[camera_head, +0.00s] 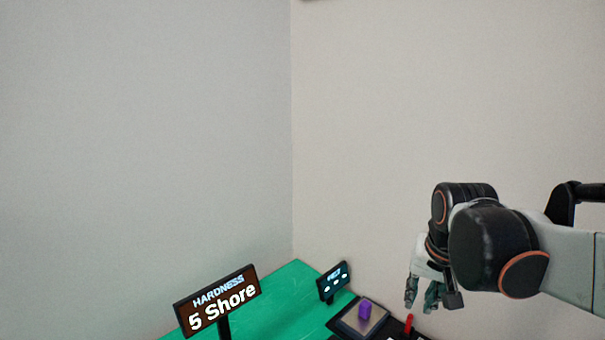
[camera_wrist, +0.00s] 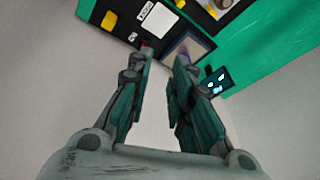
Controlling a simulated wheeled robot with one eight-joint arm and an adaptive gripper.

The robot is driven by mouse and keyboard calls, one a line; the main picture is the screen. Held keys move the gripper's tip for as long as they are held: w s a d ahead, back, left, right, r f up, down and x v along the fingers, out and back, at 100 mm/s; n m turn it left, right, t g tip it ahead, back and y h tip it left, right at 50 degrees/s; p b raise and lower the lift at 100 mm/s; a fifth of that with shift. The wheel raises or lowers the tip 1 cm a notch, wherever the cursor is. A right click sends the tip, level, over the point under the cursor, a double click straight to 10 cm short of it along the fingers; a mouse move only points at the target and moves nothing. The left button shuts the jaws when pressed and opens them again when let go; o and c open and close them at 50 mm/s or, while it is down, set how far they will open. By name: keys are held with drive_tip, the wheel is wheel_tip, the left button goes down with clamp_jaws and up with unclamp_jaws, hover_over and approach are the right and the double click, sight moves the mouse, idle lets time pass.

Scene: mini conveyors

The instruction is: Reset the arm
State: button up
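My gripper (camera_head: 422,300) hangs at the lower right in the head view, pointing down, with my arm reaching in from the right edge. In the wrist view my gripper (camera_wrist: 162,62) shows two separated fingers with a clear gap and nothing held between them. A purple block (camera_head: 365,310) sits on a dark-framed square pad (camera_head: 347,322), left of my gripper and apart from it. In the wrist view the block is mostly hidden behind the right finger.
A green table (camera_head: 285,290) carries a "HARDNESS 5 Shore" sign (camera_head: 218,300) and a small dark display (camera_head: 333,282). A red upright piece (camera_head: 408,325) stands below my gripper. Yellow items (camera_wrist: 109,21) lie on a black surface in the wrist view. Walls rise behind.

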drive_tip(key=s+a+f+n+t, duration=0.2)
drive_tip(key=s+a+n+t, duration=0.1)
drive_tip(key=s, duration=1)
drive_tip(key=shift+a+n+t, duration=0.2)
drive_tip(key=shift+n+t, duration=0.1)
drive_tip(key=shift+n, duration=0.4)
